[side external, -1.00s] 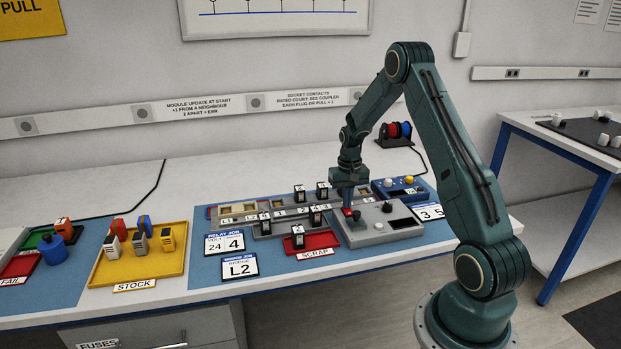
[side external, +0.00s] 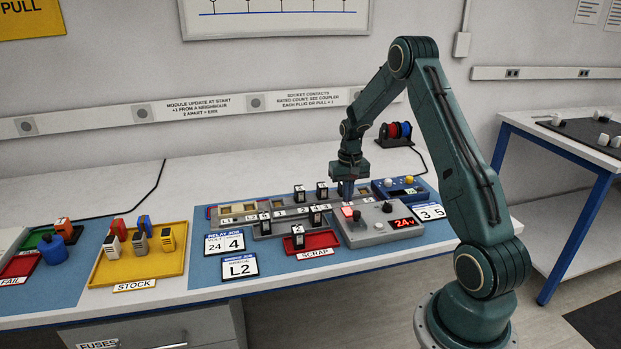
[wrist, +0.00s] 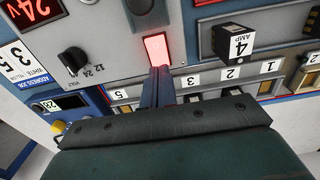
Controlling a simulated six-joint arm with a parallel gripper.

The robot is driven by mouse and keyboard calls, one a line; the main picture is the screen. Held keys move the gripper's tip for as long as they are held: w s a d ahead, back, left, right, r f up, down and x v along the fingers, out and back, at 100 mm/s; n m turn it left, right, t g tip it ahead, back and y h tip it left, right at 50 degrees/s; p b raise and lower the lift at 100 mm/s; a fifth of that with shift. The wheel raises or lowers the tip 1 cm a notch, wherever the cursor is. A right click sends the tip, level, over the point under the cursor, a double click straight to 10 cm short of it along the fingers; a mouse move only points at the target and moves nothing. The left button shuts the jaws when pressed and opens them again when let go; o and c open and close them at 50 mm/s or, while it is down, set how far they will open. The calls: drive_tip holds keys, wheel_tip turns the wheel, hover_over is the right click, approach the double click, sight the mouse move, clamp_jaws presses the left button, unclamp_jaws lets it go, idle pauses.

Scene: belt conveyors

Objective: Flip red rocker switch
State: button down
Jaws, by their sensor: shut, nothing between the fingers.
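The red rocker switch (side external: 347,211) is on the grey power unit (side external: 365,236) and glows bright red. In the wrist view the lit switch (wrist: 156,49) lies just beyond my fingertips. The unit's display (side external: 404,222) is lit and reads 24 V; part of it shows in the wrist view (wrist: 30,9). My gripper (side external: 346,196) points down just behind and above the switch. Its fingers (wrist: 159,74) are shut together with nothing between them. The fingertips appear apart from the switch, though the exact gap is hard to tell.
A dark selector knob (wrist: 74,60) marked 12 and 24 is beside the switch. A socket rail (side external: 290,212) with black modules stands left of the unit. A red scrap tray (side external: 322,240) lies in front. A blue box (side external: 412,190) with knobs stands behind right.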

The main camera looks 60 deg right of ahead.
sight(346, 209)
drive_tip(key=shift+r, duration=2.3)
drive_tip(key=shift+r, duration=0.1)
drive_tip(key=s+a+r+n+t+h, duration=0.1)
drive_tip(key=s+a+r+n+t, duration=0.25)
drive_tip(key=a+r, duration=1.5)
drive_tip(key=s+a+r+n+t+y, duration=0.1)
drive_tip(key=s+a+n, duration=0.4)
drive_tip(key=s+a, duration=0.9)
drive_tip(key=shift+s+r+t, duration=0.35)
drive_tip(key=shift+s+t, duration=0.2)
drive_tip(key=shift+s, duration=0.55)
